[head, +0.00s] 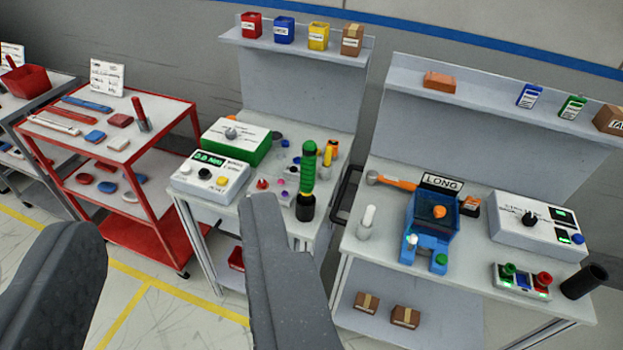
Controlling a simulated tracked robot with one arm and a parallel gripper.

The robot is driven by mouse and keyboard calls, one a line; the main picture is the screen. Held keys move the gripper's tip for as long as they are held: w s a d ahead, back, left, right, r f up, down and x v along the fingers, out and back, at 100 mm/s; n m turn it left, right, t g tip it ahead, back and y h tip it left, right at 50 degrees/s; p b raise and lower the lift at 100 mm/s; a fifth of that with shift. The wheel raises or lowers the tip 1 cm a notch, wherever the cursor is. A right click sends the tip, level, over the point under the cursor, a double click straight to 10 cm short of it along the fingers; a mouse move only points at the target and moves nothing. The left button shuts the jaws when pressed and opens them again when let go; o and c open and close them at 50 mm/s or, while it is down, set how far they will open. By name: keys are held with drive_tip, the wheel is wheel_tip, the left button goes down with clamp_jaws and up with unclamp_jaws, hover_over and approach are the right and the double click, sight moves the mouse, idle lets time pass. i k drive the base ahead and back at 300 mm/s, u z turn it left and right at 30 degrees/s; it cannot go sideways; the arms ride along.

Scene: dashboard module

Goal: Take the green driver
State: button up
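The green driver (309,170) has a bright green grip above a black lower part. It stands upright near the front right of the left grey workbench (305,236), among small coloured parts. My gripper (168,220) is in the foreground with its two dark grey fingers wide apart and nothing between them. The driver is to the right of the right finger's tip and beyond it, outside the gap. The right finger hides part of the bench front.
A green-and-white box (236,140) and a white control box (209,180) stand on the same bench. The right bench (460,285) holds a blue fixture (430,225) and a hammer-like tool (390,182). A red cart (130,155) is at left. Open floor lies in front.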

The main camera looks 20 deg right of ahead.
sight(309, 161)
drive_tip(key=i, duration=0.95)
